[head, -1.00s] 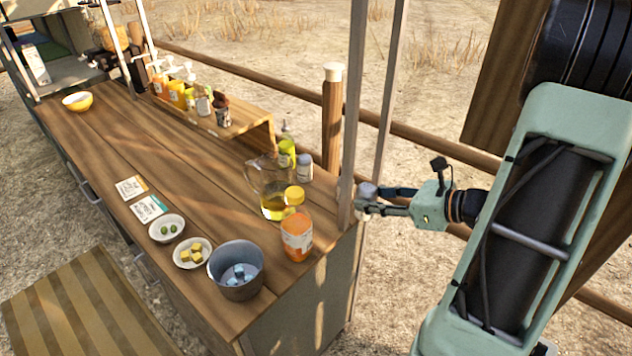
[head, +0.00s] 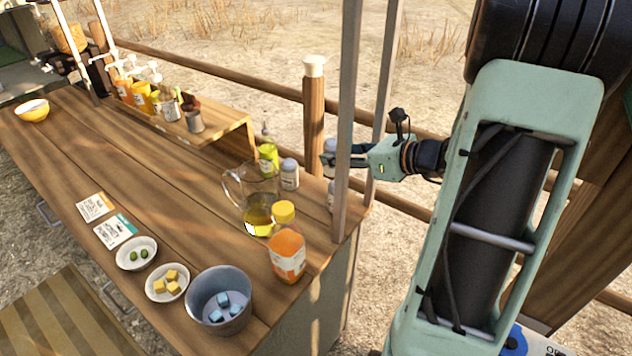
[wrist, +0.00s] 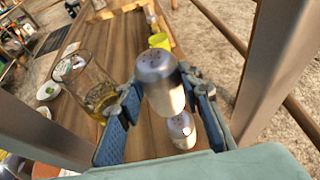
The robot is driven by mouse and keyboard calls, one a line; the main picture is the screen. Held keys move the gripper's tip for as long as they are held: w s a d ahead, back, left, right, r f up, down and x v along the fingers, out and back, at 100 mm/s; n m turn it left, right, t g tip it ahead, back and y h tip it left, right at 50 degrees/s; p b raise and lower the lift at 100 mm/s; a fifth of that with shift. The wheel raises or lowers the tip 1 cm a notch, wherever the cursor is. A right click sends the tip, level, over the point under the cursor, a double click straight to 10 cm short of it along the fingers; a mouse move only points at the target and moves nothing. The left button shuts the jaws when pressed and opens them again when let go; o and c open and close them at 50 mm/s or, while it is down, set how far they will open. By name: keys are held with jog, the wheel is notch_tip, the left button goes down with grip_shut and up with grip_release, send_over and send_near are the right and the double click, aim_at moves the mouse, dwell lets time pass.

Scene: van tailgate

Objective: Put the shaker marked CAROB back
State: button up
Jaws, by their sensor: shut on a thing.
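My gripper (head: 330,159) is shut on a shaker with a grey perforated cap (wrist: 158,78). It holds the shaker above the counter's far right corner, by the metal post; its cap shows in the head view (head: 330,146). No label is readable on it, so I cannot tell whether it says CAROB. A similar shaker (wrist: 181,130) stands on the counter below and shows partly behind the post in the head view (head: 332,196). Another grey-capped shaker (head: 289,174) stands farther left by the green bottle (head: 268,156). Their markings are also unreadable.
The metal post (head: 349,100) rises close to my gripper. A raised shelf (head: 225,133) holds several bottles. A grey bucket (head: 218,300) stands at the front; the middle counter is clear.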

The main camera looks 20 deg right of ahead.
jog(key=w+a, duration=0.3)
jog(key=w, duration=0.2)
jog(key=shift+w+a+f+b, duration=0.1)
jog(key=shift+w+f+b, duration=0.1)
jog(key=shift+f, duration=1.8)
jog(key=shift+w+d+f+b, duration=0.1)
jog(key=shift+f+b, duration=0.15)
jog(key=shift+f, duration=1.75)
jog(key=shift+w+a+f+b, duration=0.1)
jog(key=shift+w+f+b, duration=0.1)
jog(key=shift+f, duration=1.8)
jog(key=shift+f, duration=0.25)
jog(key=o, duration=1.3)
jog(key=shift+r, duration=0.15)
